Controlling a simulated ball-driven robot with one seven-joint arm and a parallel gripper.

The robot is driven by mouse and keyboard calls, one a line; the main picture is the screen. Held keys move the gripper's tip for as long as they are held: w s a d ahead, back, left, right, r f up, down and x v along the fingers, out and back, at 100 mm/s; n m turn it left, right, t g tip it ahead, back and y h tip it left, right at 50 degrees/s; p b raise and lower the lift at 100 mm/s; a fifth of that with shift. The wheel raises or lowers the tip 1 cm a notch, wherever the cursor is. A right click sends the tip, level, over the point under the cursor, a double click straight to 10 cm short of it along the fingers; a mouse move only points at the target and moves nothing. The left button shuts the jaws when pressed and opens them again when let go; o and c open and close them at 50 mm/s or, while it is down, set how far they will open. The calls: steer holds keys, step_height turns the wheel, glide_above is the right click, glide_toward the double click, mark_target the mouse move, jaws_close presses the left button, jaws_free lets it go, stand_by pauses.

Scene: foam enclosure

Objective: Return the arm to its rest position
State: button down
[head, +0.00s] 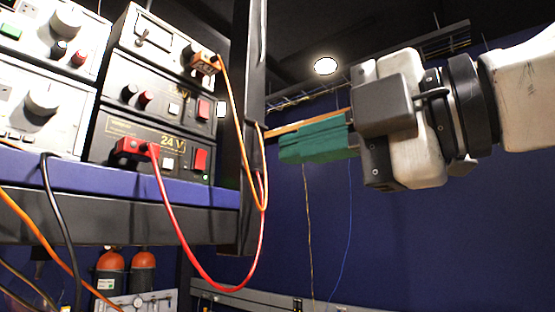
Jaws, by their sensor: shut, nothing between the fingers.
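My arm comes in from the right edge at upper right, with a pale, scuffed casing and a dark ring at the wrist. My gripper (290,148) points left in the head view. Its long teal-green fingers lie close together, shut, with nothing seen between them. The fingers are seen from the side, and their far faces are hidden. The gripper hangs in the air and looks to the right of the dark upright post; how far it is from the post in depth I cannot tell.
Power supply units (157,100) stand on a blue-edged shelf (130,185) at left. A red cable (178,240) and an orange cable (240,120) hang in loops by a dark post (247,60). Orange-topped cylinders (143,262) stand below. The blue wall (430,250) at lower right looks clear.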

steer(key=shift+s+d, duration=0.2)
steer(key=shift+d, duration=0.05)
stand_by(0.4)
steer(key=w+d+f+m+t+h, duration=0.1)
steer(key=w+d+f+m+h, duration=0.1)
steer(key=w+d+f+m, duration=0.5)
steer(key=w+d+f+m+t+h, duration=0.1)
steer(key=w+f+m, duration=0.35)
steer(key=f, duration=0.75)
steer(key=d+f+m+g+h, duration=0.1)
steer(key=d+f+m+h, duration=0.2)
steer(key=f, duration=1)
steer(key=d+f+m+g+h, duration=0.1)
steer(key=d+f+m+h, duration=0.3)
steer(key=f, duration=0.8)
steer(key=s+d+f+m+g+h, duration=0.1)
steer(key=s+d+f+m+g, duration=0.3)
steer(key=f, duration=0.6)
steer(key=s+a+f+m, duration=0.1)
steer(key=s+f+m, duration=0.1)
steer(key=s+f, duration=0.6)
steer(key=s+d+f+m+g+h, duration=0.1)
steer(key=s+d+f+m+g, duration=0.1)
steer(key=s+f, duration=0.6)
steer(key=s+d+f+m+g+h, duration=0.2)
steer(key=s+d+f+g, duration=0.2)
steer(key=s+f, duration=0.4)
steer(key=s, duration=0.4)
steer(key=shift+s+f, duration=0.2)
steer(key=shift+f, duration=0.15)
